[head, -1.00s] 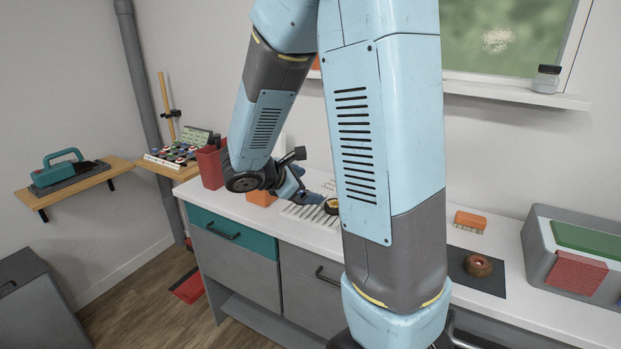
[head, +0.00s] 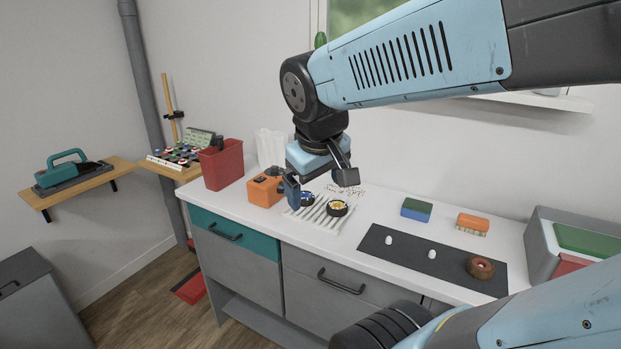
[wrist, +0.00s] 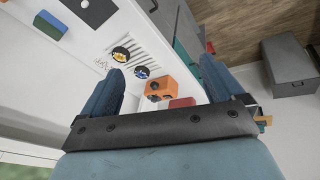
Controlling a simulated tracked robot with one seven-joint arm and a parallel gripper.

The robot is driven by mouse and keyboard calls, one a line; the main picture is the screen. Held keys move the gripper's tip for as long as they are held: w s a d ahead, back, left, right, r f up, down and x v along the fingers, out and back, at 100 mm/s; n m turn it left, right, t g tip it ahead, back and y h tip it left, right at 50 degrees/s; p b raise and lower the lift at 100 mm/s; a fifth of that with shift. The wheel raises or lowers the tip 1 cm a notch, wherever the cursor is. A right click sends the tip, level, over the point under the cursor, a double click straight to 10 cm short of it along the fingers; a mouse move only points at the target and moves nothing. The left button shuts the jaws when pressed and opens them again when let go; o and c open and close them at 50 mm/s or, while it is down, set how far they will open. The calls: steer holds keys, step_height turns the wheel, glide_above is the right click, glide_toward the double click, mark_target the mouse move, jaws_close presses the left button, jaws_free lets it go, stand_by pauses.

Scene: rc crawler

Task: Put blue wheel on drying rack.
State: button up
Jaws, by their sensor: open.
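The white slatted drying rack (head: 322,222) lies on the counter. The blue wheel (head: 307,199), with a dark tyre, rests at the rack's left part. The yellow wheel (head: 337,208) sits to its right on the rack. In the wrist view the blue wheel (wrist: 142,72) and yellow wheel (wrist: 121,54) lie side by side on the slats (wrist: 152,47). My gripper (head: 319,184) is open, its two fingers wide apart, above the rack. In the wrist view nothing is between the fingertips of my gripper (wrist: 164,80), and the wheels appear below and apart from it.
An orange box (head: 265,188) stands left of the rack, with a red bin (head: 221,164) behind it. A blue-green sponge (head: 416,210) and orange brush (head: 472,223) lie behind the mat.

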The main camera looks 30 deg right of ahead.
steer(key=shift+s+a+r+m+t+y, duration=0.45)
steer(key=shift+s+r+m, duration=0.1)
steer(key=shift+r, duration=0.1)
steer(key=shift+s+a+r+m+t+y, duration=0.35)
steer(key=shift+s+r+m+y, duration=0.1)
steer(key=shift+s+r, duration=0.15)
steer(key=shift+c, duration=0.2)
stand_by(1.0)
